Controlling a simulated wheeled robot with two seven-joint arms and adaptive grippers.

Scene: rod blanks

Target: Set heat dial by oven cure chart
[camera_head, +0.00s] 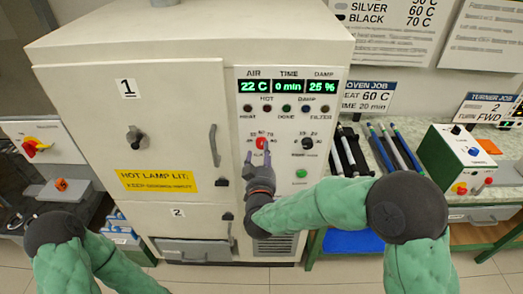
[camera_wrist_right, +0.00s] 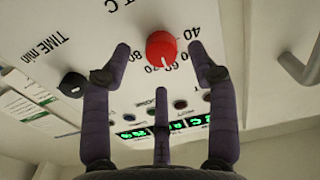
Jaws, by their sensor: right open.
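The red heat dial (camera_head: 262,143) is on the oven's front panel (camera_head: 320,165). In the right wrist view the dial (camera_wrist_right: 162,46) shows upside-down numbers from 40 to 80; its white mark points towards the 60–70 side, the exact setting unclear. My right gripper (camera_head: 258,157) is open in front of the dial. In the wrist view its fingers stand on either side of the dial, apart from it. The chart (camera_head: 385,25) on the wall reads silver 60 C and black 70 C. The oven job card (camera_head: 368,97) reads heat 60 C, time 20 min. My left gripper is out of view.
The display (camera_head: 289,86) reads 22 C, 0 min, 25 %. A black time dial (camera_head: 307,143) and green button (camera_head: 301,174) are right of the heat dial. Door handles (camera_head: 214,145) jut out at left.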

